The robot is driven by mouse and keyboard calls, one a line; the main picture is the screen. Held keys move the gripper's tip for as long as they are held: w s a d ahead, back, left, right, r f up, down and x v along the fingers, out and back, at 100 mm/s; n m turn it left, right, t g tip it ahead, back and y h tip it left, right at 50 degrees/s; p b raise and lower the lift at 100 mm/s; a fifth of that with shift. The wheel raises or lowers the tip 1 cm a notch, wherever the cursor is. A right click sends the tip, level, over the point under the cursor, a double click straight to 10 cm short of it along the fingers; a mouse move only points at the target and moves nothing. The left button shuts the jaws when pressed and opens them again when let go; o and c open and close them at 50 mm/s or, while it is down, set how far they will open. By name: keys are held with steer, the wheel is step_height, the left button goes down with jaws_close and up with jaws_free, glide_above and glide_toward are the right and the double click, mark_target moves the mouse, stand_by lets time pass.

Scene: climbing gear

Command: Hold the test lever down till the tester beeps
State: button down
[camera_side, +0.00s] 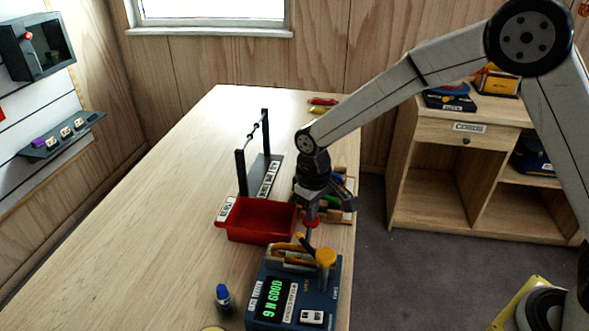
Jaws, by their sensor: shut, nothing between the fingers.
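The blue tester (335,290) stands at the near end of the table. Its screen (274,299) shows "9 N GOOD" in green letters, tilted in this view. A lever with a round yellow knob (326,257) rises at its right back side. My gripper (308,240) is shut and empty, pointing down just behind and left of the knob. I cannot tell whether its tips touch the lever. A tan and yellow piece (290,250) lies at the tester's back top, partly hidden. A small red part shows at the gripper's fingers; what it is, I cannot tell.
A red tray (241,234) sits behind the tester, with a black rack (241,175) beyond it. A wooden box (348,214) of gear is partly behind my gripper. A blue-capped bottle (223,297) stands left of the tester. The table's left side is clear.

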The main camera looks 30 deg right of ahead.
steer(key=shift+r, duration=3.25)
steer(key=s+d+f+m+t, duration=0.2)
steer(key=s+d+f+m, duration=0.1)
steer(key=s+d, duration=1)
steer(key=s, duration=0.3)
steer(key=shift+s+d+t, duration=0.15)
steer(key=shift+d+t, duration=0.15)
steer(key=shift+d, duration=0.1)
